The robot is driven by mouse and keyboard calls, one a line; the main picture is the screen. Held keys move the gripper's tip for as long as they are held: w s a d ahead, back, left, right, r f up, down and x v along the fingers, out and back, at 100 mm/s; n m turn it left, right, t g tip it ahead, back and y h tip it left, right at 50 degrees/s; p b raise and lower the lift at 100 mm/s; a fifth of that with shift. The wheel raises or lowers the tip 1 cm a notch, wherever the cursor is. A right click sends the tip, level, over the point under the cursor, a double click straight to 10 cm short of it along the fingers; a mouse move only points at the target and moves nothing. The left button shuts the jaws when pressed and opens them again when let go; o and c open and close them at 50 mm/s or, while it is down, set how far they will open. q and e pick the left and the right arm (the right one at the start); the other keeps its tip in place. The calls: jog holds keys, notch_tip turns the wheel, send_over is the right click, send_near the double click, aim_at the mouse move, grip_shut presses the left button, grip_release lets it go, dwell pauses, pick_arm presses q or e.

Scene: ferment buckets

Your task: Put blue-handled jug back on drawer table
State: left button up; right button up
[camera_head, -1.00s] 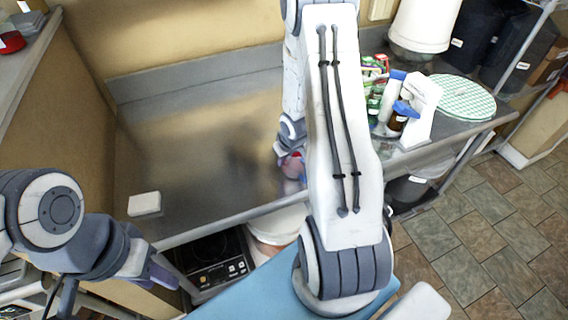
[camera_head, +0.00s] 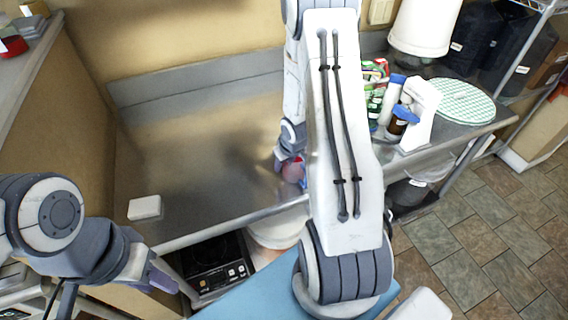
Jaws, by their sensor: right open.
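I cannot pick out a blue-handled jug for certain. My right arm hides the middle of the steel table (camera_head: 190,180), where the jug could be. My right gripper (camera_head: 284,160) points down at the table and is open, its fingers partly hidden by my arm. A small reddish, rounded thing (camera_head: 294,172) shows right beside it; I cannot tell whether they touch. A white item with blue parts (camera_head: 420,108) stands at the table's right end, away from both grippers. My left gripper (camera_head: 162,280) is at the lower left, before the table's front edge; its jaw opening is unclear.
A white block (camera_head: 145,207) lies near the table's front left edge. Several bottles and packets (camera_head: 374,95), a green checked round mat (camera_head: 461,101) and a white container (camera_head: 425,25) are at the right. A black cooker (camera_head: 212,262) sits below.

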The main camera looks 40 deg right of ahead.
jog(key=d+p+v, duration=0.1)
jog(key=p+v, duration=0.4)
jog(key=v, duration=0.6)
jog(key=s+a+r+n+g, duration=0.1)
jog(key=a+r+n, duration=0.1)
jog(key=a+r, duration=0.5)
jog(key=s+a+r+n, duration=0.1)
jog(key=a+r+n, duration=0.1)
jog(key=a, duration=0.9)
jog(key=s+a+r+n+g+y, duration=0.1)
jog(key=s+a+r+n, duration=0.1)
jog(key=s+a, duration=0.4)
jog(key=s+a+r+n+g, duration=0.1)
jog(key=s+a+r, duration=0.3)
jog(key=s, duration=0.6)
jog(key=shift+a+r+n+g+y, duration=0.2)
jog(key=shift+a+n+g+y, duration=0.3)
jog(key=shift+a, duration=0.65)
